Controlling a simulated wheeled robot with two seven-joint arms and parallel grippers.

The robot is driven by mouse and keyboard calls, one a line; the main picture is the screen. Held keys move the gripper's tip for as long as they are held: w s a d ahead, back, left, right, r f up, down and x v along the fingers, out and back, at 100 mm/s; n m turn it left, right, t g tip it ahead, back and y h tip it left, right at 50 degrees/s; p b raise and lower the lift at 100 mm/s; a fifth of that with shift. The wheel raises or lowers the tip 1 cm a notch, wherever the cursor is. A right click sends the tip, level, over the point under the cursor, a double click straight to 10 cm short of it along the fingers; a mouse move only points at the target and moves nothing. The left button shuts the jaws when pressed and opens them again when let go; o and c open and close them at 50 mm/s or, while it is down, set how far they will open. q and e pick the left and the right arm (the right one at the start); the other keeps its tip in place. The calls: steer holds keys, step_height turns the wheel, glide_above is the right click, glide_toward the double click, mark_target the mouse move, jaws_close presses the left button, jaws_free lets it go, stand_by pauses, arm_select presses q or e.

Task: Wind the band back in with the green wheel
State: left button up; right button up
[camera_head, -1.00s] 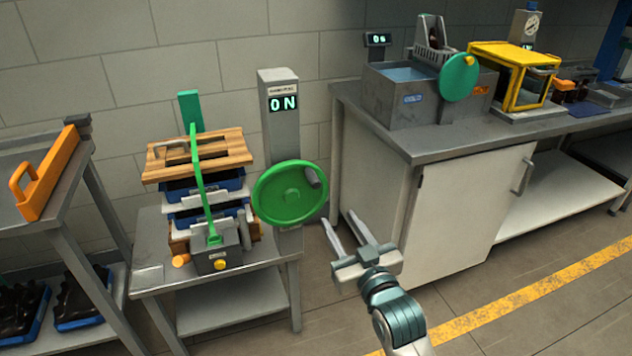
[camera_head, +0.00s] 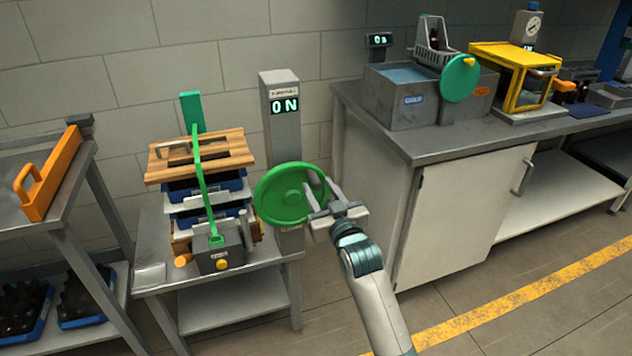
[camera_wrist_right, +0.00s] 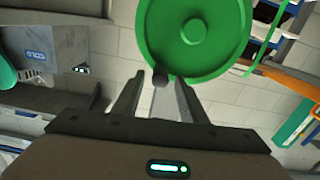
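The green wheel (camera_head: 282,194) is mounted on the front of a grey post, and it fills the upper middle of the right wrist view (camera_wrist_right: 215,55). The green band (camera_head: 203,188) runs from a green upright down over a stack of trays to a grey box. My right gripper (camera_head: 318,192) is at the wheel's right side. In the right wrist view its fingers (camera_wrist_right: 160,85) are apart, with the wheel's small dark handle (camera_wrist_right: 160,78) between their tips. I cannot tell whether either finger touches it. My left gripper is not in view.
The post's display (camera_head: 285,106) reads ON. The stack, with a wooden board (camera_head: 222,160) on top, stands on a small metal table (camera_head: 155,280). A white cabinet (camera_head: 465,215) is close on the right.

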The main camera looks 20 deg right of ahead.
steer(key=shift+w, duration=1.1)
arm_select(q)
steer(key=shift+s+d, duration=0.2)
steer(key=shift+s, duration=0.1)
arm_select(e)
steer(key=shift+w, duration=0.4)
jaws_close()
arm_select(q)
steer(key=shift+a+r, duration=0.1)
arm_select(e)
steer(key=shift+d, duration=0.15)
